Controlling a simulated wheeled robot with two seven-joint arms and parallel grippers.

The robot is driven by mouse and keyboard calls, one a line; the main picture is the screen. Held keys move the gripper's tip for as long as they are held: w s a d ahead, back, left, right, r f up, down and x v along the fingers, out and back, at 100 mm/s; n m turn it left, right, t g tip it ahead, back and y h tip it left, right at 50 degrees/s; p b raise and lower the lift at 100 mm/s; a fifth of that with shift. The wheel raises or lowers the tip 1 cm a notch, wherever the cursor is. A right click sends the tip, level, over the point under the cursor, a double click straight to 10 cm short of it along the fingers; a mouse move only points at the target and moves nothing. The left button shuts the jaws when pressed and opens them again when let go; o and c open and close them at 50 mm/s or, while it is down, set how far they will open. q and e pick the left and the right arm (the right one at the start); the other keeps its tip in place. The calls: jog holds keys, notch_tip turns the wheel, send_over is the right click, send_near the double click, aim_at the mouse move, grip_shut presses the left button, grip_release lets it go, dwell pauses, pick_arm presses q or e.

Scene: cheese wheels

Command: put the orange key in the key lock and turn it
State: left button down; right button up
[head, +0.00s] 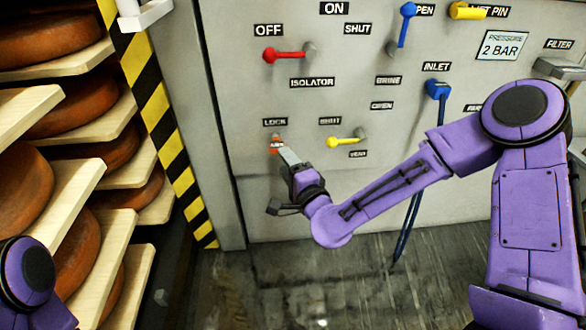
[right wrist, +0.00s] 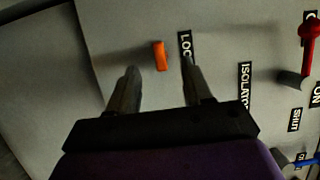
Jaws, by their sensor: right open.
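The orange key (head: 276,141) is at the wall panel just below the LOCK label (head: 275,122). In the right wrist view the orange key (right wrist: 160,56) shows as a small upright block, beside the LOCK label (right wrist: 185,47). The key lock itself cannot be made out apart from the key. My right gripper (head: 287,156) is close to the panel, just below and right of the key. In the right wrist view its fingers (right wrist: 162,82) are apart and empty, and the key appears beyond the gap between their tips. My left gripper is out of view.
The panel (head: 225,70) carries a red isolator lever (head: 284,56), a yellow lever (head: 345,141), blue levers (head: 406,22) (head: 436,90) and a yellow pin (head: 467,11). Shelves with cheese wheels (head: 75,185) stand left, beside a striped post (head: 158,115).

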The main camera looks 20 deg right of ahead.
jog(key=s, duration=0.5)
jog(key=shift+d, duration=0.25)
